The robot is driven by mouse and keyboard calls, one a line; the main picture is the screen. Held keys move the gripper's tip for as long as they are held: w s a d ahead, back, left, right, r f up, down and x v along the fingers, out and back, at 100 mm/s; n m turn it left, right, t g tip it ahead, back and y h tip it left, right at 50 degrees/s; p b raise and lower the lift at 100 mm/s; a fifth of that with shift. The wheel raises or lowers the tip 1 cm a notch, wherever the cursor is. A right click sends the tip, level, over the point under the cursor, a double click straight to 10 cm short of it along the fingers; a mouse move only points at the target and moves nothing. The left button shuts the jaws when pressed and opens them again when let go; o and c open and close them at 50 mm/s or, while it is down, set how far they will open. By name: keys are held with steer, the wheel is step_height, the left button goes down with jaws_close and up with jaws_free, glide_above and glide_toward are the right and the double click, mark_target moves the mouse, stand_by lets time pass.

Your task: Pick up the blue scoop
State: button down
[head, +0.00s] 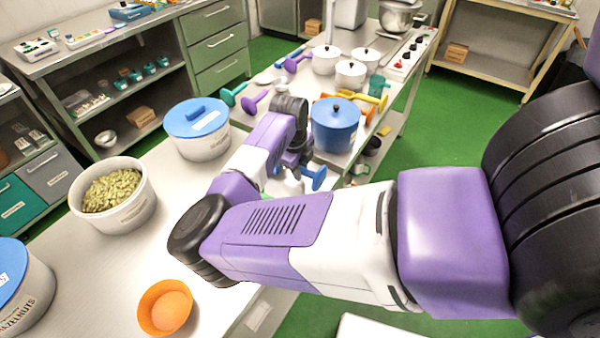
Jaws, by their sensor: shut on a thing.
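The blue scoop (316,178) shows just right of my gripper (294,177), near the front end of the far table and below the blue pot (335,128). My gripper points down and is shut on the scoop. The wrist and forearm hide much of the gripper, and only part of the scoop shows. I cannot tell whether the scoop is clear of the table.
Purple (256,102), green (234,94) and yellow (373,99) scoops lie close by, with white lidded pots (350,74) behind. A blue-lidded tub (198,130), a tub of green nuts (113,196) and an orange bowl (165,307) stand on the near counter.

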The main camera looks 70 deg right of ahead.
step_height(320, 180, up, 24)
steer(key=shift+b, duration=0.35)
stand_by(0.3)
steer(key=shift+f, duration=0.1)
